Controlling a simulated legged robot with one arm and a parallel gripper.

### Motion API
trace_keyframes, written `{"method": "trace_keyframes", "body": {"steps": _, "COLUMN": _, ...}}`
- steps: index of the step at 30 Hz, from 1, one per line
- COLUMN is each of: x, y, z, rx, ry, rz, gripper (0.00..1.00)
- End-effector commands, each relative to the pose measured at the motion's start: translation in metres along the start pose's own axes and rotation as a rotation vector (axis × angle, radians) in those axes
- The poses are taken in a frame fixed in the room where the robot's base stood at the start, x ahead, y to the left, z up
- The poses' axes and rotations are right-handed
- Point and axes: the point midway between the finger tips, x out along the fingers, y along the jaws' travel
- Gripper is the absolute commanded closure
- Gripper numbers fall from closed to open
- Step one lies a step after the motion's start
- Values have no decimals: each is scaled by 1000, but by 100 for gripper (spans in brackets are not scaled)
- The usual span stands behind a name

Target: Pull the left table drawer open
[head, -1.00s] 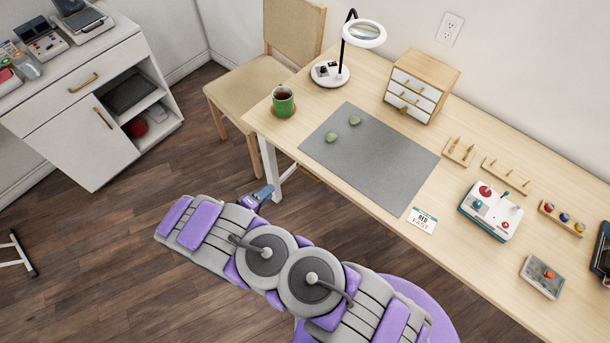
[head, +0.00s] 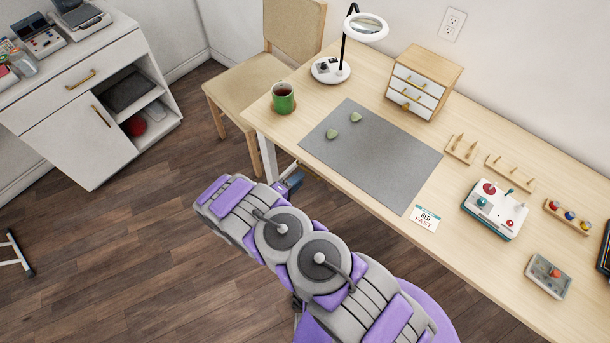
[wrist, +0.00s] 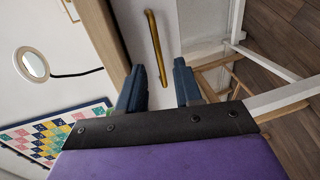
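The left table drawer's pale front (wrist: 166,18) shows in the wrist view, under the wooden tabletop edge (wrist: 97,30). Its long brass bar handle (wrist: 155,45) runs along the front. My gripper (wrist: 160,84) is open, with its two dark blue fingers apart and nothing between the tips. In the head view my gripper (head: 292,182) is at the table's left front edge, partly hidden by my arm. The drawer is hidden there.
On the wooden table (head: 285,143) are a grey mat (head: 375,160), a green mug (head: 283,98) and a magnifier lamp (head: 330,70). A chair (head: 240,85) stands behind the table's left end. A white cabinet (head: 75,140) is at far left.

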Motion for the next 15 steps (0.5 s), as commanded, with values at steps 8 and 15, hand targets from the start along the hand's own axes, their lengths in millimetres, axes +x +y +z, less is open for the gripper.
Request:
{"method": "trace_keyframes", "body": {"steps": 8, "x": 40, "y": -1, "z": 0, "rx": 1, "ry": -1, "rz": 1, "gripper": 66}}
{"method": "trace_keyframes", "body": {"steps": 15, "x": 49, "y": 0, "z": -1, "rx": 1, "ry": 1, "rz": 1, "gripper": 66}}
